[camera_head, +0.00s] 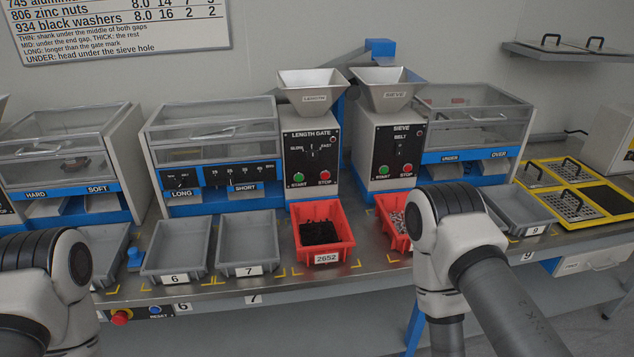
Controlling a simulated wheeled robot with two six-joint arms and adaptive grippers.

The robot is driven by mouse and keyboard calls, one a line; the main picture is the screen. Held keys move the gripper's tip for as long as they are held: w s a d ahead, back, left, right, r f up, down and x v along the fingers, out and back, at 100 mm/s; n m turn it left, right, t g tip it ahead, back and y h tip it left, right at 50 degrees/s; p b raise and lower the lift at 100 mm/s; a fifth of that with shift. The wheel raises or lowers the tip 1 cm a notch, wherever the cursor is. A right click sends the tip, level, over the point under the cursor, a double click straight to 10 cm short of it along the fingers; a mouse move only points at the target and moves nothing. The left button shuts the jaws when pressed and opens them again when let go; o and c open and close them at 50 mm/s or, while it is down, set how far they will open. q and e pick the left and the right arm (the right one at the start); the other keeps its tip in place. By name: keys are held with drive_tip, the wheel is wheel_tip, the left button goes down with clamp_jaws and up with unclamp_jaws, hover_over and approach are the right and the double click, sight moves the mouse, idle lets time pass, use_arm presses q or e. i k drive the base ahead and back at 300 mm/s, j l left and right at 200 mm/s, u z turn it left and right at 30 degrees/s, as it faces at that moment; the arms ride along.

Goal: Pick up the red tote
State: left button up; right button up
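A red tote (342,246) labelled 2652 stands on the bench below the LENGTH GATE panel, with dark small parts inside. A second red tote (388,222) stands to its right below the SIEVE panel, holding greyish small parts. My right arm covers its right side. My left arm shows at the lower left and my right arm at the right centre. Neither gripper's fingers show in this view, so I cannot see whether they hold anything.
Grey trays 6 (176,249) and 7 (247,241) stand left of the first red tote. Grey tray 9 (519,208) stands at the right. The LENGTH GATE machine (311,158) and SIEVE machine (391,157) stand behind. A red button (121,317) is on the front edge.

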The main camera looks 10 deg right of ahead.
sight(323, 232)
drive_tip(key=i+l+u, duration=0.2)
drive_tip(key=l, duration=0.25)
drive_tip(key=i+l+u, duration=0.1)
drive_tip(key=l+u, duration=0.15)
drive_tip(key=l, duration=0.2)
drive_tip(key=i+l+u, duration=0.2)
drive_tip(key=l, duration=0.25)
drive_tip(key=l+u, duration=0.25)
drive_tip(key=l, duration=0.25)
